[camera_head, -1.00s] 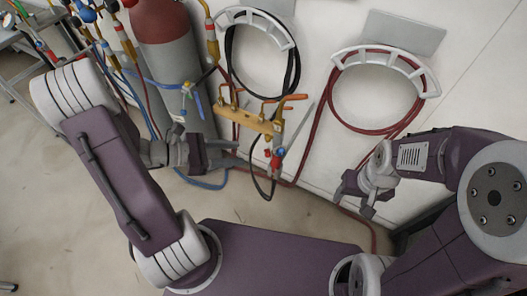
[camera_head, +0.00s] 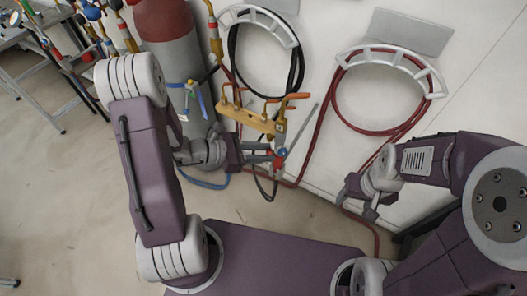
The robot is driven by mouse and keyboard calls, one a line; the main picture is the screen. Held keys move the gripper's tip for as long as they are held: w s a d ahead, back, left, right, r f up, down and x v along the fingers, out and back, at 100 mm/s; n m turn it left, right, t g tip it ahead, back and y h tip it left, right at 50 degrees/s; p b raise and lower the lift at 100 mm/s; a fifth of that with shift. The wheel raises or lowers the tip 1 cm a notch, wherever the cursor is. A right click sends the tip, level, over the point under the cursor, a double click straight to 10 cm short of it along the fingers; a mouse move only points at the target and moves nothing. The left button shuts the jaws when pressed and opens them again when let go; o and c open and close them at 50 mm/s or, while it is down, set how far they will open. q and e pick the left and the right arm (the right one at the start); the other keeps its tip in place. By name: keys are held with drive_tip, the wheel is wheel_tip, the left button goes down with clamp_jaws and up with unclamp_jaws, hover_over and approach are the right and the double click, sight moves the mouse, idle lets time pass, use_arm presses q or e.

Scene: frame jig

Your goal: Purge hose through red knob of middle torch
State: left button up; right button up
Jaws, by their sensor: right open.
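A brass holder bar (camera_head: 240,117) with hooks carries a torch with an orange lever (camera_head: 298,96). The torch's red knob (camera_head: 281,153), with a blue one beside it, sits below the bar. My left gripper (camera_head: 271,153) is just left of these knobs, its two fingers apart and pointing right at the red knob. Whether the fingers touch the knob is too small to tell. My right gripper (camera_head: 358,198) is open and empty, well to the right and lower, near the wall.
A grey gas cylinder with a red top (camera_head: 165,45) stands at the left. A black hose (camera_head: 232,65) and a red hose (camera_head: 340,95) hang coiled on white wall hangers. Hoses run down to the floor below the torch. Metal stand legs (camera_head: 60,110) are at far left.

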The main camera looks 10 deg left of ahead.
use_arm(q)
clamp_jaws()
drive_tip(key=shift+r+p, duration=0.2)
drive_tip(key=shift+p, duration=0.2)
drive_tip(key=n+g+p, duration=0.1)
drive_tip(key=p, duration=0.1)
drive_tip(key=n+p, duration=0.1)
drive_tip(key=p, duration=0.1)
drive_tip(key=shift+w+r+n+g+h, duration=0.15)
drive_tip(key=shift+n+g+h, duration=0.25)
drive_tip(key=shift+a+f+n+h+p, duration=0.1)
drive_tip(key=shift+f+n+h+p, duration=0.2)
drive_tip(key=shift+f+n+p, duration=0.15)
drive_tip(key=o, duration=0.6)
unclamp_jaws()
drive_tip(key=shift+c, duration=0.2)
